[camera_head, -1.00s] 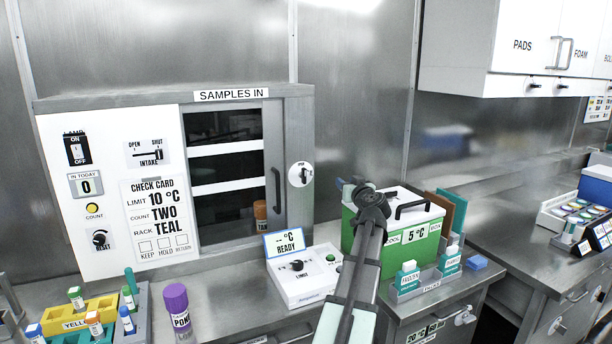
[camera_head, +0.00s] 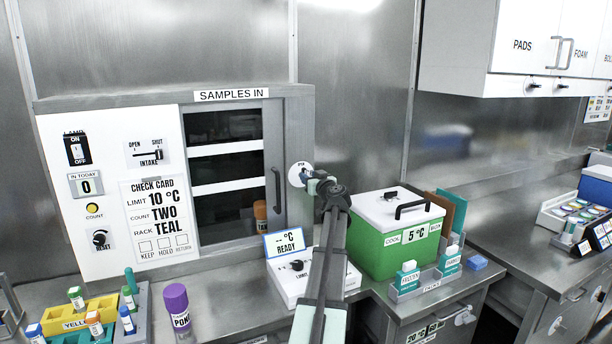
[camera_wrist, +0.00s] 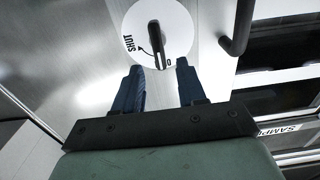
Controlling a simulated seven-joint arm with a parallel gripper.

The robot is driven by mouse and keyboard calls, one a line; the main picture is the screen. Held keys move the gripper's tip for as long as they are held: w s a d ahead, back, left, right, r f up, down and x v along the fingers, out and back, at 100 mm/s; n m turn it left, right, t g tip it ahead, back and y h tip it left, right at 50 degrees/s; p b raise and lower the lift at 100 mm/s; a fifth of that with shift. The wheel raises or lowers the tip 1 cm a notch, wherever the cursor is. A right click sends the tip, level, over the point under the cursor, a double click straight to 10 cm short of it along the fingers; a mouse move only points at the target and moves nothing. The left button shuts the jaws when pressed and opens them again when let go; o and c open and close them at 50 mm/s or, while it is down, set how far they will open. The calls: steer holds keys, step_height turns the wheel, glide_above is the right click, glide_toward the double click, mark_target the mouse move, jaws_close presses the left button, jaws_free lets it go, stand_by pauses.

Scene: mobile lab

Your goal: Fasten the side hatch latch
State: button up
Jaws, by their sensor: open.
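The side hatch latch is a dark knob on a round white plate (camera_head: 293,174) on the hatch frame, right of the dark hatch door (camera_head: 226,165) with its vertical handle (camera_head: 276,190). In the wrist view the latch knob (camera_wrist: 155,38) shows a bar with a curved arrow and the word SHUT on the plate. My gripper (camera_wrist: 162,72) is open, its two blue fingers just short of the knob and on either side of its line. In the head view my gripper (camera_head: 306,176) covers part of the plate. I cannot see contact with the knob.
A green cool box (camera_head: 385,250) stands right of my arm. A white reader (camera_head: 285,285) with a READY display sits below the latch. A purple-capped jar (camera_head: 178,312) and tube racks (camera_head: 75,312) are at the lower left.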

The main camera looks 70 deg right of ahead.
steer(key=shift+x, duration=2)
steer(key=shift+c, duration=0.3)
jaws_close()
